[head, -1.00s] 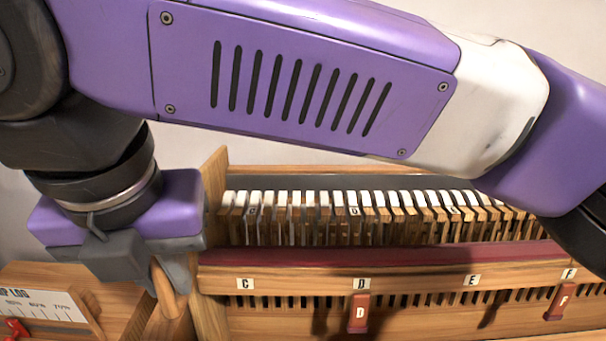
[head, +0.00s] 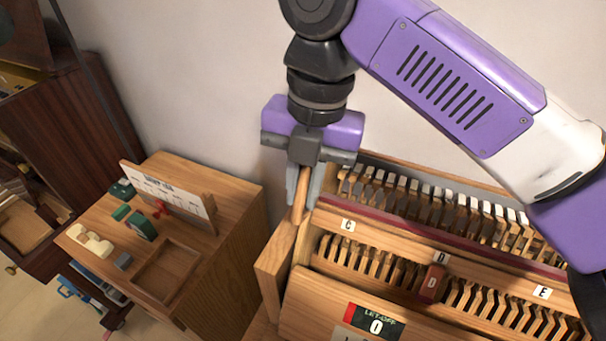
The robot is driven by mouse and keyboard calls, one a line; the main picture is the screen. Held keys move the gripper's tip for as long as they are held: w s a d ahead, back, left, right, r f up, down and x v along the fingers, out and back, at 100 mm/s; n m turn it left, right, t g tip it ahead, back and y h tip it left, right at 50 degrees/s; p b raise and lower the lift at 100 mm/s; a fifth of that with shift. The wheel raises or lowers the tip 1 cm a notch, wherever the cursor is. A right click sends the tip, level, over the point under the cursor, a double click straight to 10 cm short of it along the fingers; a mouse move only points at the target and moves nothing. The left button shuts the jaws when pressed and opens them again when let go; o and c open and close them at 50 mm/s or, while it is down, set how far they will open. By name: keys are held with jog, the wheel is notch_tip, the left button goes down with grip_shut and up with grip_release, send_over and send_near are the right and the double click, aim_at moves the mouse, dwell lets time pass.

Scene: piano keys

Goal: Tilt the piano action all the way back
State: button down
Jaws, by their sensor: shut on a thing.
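The piano action (head: 395,240) is a wooden frame at the right of the head view, with a dark red rail, rows of hammers and letter labels C, D and E. My gripper (head: 302,205) points down at the action's left end. It is shut on a wooden handle (head: 300,198) that stands up there. The handle's lower part runs down beside the frame's left side. The action's right end is out of view, and my arm covers part of its top right.
A small wooden cabinet (head: 236,240) stands to the left, with a white chart board (head: 172,200), a shallow tray (head: 150,290) and small green and cream parts on top. A dark wooden cabinet (head: 60,120) is at far left. A let-off counter (head: 375,325) reading 0 is in front. The wall is behind.

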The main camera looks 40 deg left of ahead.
jog(key=shift+w+r, duration=0.2)
jog(key=c, duration=1.5)
grip_release()
jog(key=shift+a, duration=0.1)
jog(key=shift+o, duration=0.5)
jog(key=shift+f, duration=0.1)
jog(key=shift+w+d+r+b, duration=0.15)
jog(key=shift+r+b, duration=0.1)
jog(key=shift+r, duration=1.05)
jog(key=shift+w+r+b, duration=0.2)
jog(key=shift+r+b, duration=0.1)
jog(key=shift+r, duration=0.95)
jog(key=shift+w+d+r+b, duration=0.15)
jog(key=shift+r+b, duration=0.1)
jog(key=shift+r, duration=1.05)
